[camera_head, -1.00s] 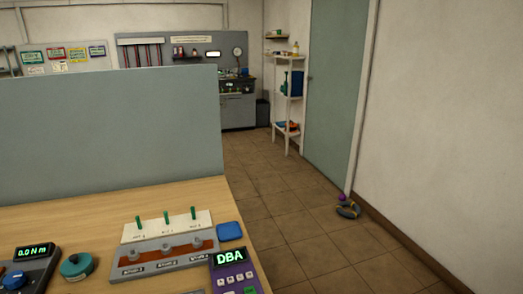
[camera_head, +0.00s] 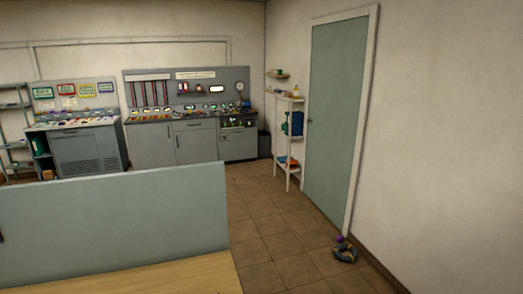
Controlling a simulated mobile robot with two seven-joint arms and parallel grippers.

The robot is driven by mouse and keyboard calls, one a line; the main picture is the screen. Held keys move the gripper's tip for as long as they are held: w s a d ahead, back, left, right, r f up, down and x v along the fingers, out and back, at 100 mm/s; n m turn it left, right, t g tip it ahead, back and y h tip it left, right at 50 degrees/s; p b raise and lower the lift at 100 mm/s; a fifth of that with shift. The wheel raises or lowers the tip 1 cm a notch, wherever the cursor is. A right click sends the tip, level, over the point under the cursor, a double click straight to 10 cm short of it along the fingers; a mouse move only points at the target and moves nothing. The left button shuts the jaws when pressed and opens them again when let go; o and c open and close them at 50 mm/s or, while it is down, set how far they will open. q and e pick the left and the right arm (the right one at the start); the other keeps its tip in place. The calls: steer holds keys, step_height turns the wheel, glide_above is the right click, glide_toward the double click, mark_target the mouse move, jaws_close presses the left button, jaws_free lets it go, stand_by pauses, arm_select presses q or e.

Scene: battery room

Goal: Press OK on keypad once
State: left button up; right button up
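The keypad is not in the current head view. Neither of my grippers shows in it. A bare strip of the wooden tabletop (camera_head: 190,275) shows at the bottom, behind it a grey-blue partition panel (camera_head: 115,215). No OK key can be seen in this view.
Beyond the partition stand a grey cabinet bench (camera_head: 90,150) and a longer workbench (camera_head: 155,145) with instruments. A white shelf (camera_head: 297,105) stands beside a closed green door (camera_head: 335,110). A ring-shaped object (camera_head: 345,253) lies on the floor. The tiled floor (camera_head: 275,230) is otherwise clear.

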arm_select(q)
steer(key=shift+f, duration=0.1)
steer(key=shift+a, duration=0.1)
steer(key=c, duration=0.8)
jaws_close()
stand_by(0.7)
